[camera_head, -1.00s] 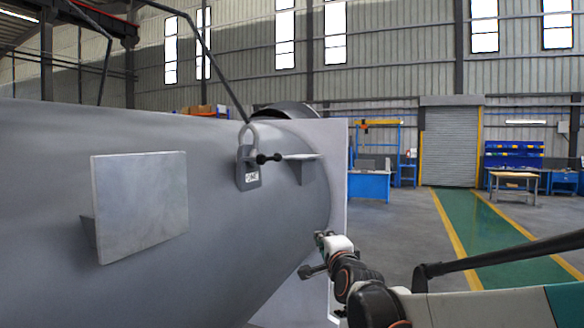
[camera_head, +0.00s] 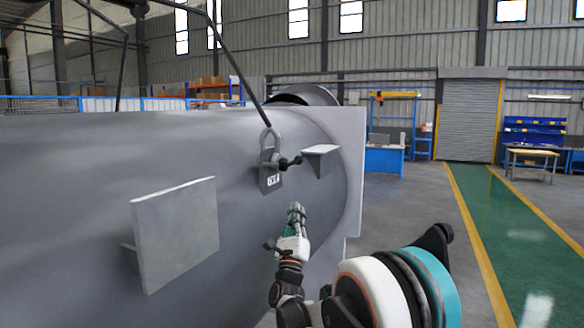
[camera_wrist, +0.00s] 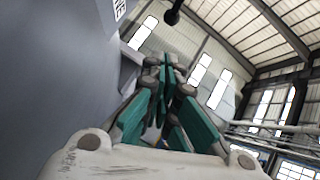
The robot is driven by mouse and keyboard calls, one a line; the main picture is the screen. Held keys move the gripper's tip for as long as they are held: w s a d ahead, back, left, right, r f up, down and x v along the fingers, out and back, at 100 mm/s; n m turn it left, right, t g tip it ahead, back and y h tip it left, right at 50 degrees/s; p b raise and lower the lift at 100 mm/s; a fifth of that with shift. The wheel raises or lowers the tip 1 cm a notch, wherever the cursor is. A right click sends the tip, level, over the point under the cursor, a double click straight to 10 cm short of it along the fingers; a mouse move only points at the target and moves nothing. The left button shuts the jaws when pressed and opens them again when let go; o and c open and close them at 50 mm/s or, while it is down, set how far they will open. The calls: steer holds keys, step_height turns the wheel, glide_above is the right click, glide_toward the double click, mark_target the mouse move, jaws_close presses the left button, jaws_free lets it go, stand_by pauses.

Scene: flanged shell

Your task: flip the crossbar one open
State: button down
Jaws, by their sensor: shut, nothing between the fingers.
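A grey padlock-shaped part (camera_head: 270,178) with a looped top and a white label stands on the curved shell. A dark bar with round knobbed ends (camera_head: 287,162), seemingly the crossbar, sticks out to its right. A dark rounded end (camera_wrist: 172,16), probably of that bar, shows at the top of the wrist view, with the label (camera_wrist: 119,9) at upper left. My gripper (camera_head: 296,208) is shut and empty, below and slightly right of the padlock-shaped part. In the wrist view its green fingers (camera_wrist: 165,70) are together, pointing up toward the dark end, apparently apart from it.
The large grey shell (camera_head: 90,170) fills the left, with a flat flange (camera_head: 354,155) at its right end. A square plate (camera_head: 177,232) stands out from it on a bracket. A small shelf-like bracket (camera_head: 320,152) sits right of the bar.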

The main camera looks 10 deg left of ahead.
steer(key=shift+s+a+f+m+t+h+p, duration=0.2)
steer(key=shift+a+f+m+h+p, duration=0.15)
steer(key=shift+m+h, duration=0.5)
steer(key=shift+s+a+f+m+t+h+p, duration=0.1)
steer(key=shift+s+a+f+m+h+p, duration=0.3)
steer(key=shift+m, duration=0.65)
steer(key=shift+w+r, duration=0.2)
steer(key=p, duration=0.2)
glide_toward(298, 164)
steer(key=w+d, duration=0.1)
steer(key=w, duration=0.3)
step_height(298, 164, up, 3)
steer(key=shift+w+a+r+p, duration=0.1)
steer(key=shift+w+a+p, duration=0.1)
steer(key=shift+p, duration=0.4)
steer(key=shift+s+r+t+b, duration=0.15)
steer(key=shift+t+b, duration=0.15)
steer(key=shift+b, duration=0.1)
